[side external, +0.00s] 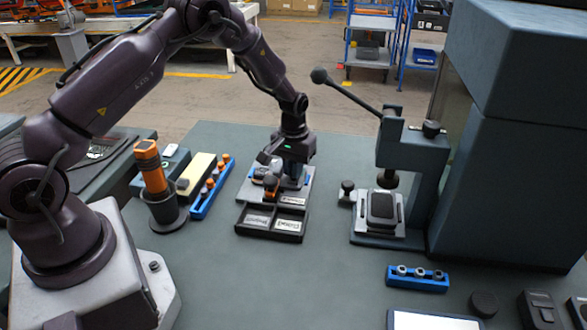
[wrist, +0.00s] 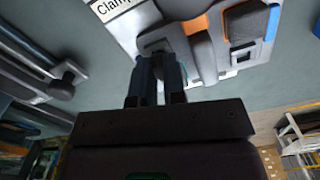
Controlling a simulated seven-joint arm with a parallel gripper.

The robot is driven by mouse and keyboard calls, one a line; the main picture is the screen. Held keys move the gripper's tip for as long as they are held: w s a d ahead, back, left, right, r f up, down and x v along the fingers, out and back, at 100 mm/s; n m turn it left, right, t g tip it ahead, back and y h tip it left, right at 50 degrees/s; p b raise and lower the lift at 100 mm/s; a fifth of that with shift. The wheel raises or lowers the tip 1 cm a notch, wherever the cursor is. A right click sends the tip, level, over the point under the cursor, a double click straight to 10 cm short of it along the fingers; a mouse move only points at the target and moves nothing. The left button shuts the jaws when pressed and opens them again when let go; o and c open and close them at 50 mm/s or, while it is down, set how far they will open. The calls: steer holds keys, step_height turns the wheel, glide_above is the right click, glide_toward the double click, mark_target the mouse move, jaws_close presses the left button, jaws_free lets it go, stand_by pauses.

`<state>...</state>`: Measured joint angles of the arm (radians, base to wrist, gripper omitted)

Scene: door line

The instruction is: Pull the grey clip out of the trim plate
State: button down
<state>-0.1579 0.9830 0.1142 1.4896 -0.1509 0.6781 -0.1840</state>
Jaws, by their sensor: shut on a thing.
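The pale trim plate (side external: 251,190) lies on the bench behind a black sorting tray, and it also fills the top of the wrist view (wrist: 124,27). My gripper (side external: 291,183) is pointing down over the plate's right part. In the wrist view my gripper (wrist: 157,62) has its two dark fingers close together, shut on the grey clip (wrist: 154,39) at the plate's surface. The fingers hide most of the clip, and I cannot tell whether it is still seated in the plate. In the side view the clip is too small to make out.
The black tray (side external: 270,236) has labelled compartments. Blue racks (side external: 212,190) and an orange tool in a dark holder (side external: 168,212) stand to the left. A lever press (side external: 412,150) stands to the right. The bench front (side external: 290,285) is clear.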

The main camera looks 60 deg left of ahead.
steer(key=shift+r, duration=0.4)
steer(key=shift+r, duration=2.85)
